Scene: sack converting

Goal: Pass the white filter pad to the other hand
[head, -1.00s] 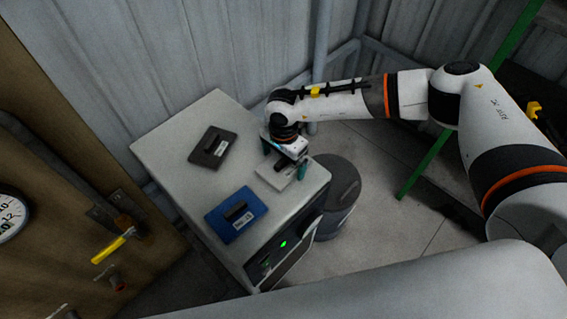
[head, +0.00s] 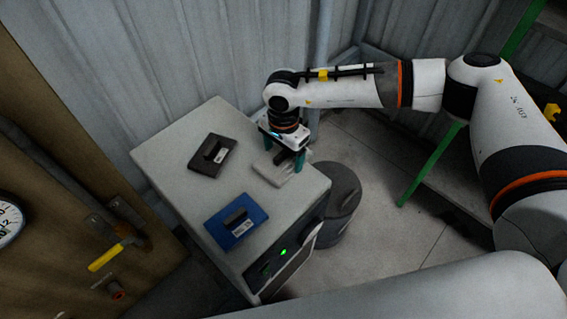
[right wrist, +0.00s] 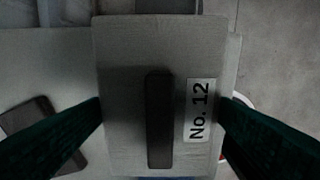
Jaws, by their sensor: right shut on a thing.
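The white filter pad (head: 266,172) is at the right back part of the cabinet top (head: 180,130) in the head view. In the right wrist view the pad (right wrist: 122,55) fills the middle, with a dark raised handle (right wrist: 159,120) and a "No. 12" label. My right gripper (head: 284,154) comes down over it from above and is shut on it. In the right wrist view its two fingers (right wrist: 162,104) press on opposite sides of the pad. I cannot tell whether the pad is clear of the cabinet top. My left gripper is not in view.
A dark grey pad (head: 205,162) and a blue pad (head: 226,231) lie on the cabinet top. A dark round bin (head: 343,190) stands to the cabinet's right. A wooden panel with a yellow lever (head: 105,257) is at the left. Bare cabinet top lies between the pads.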

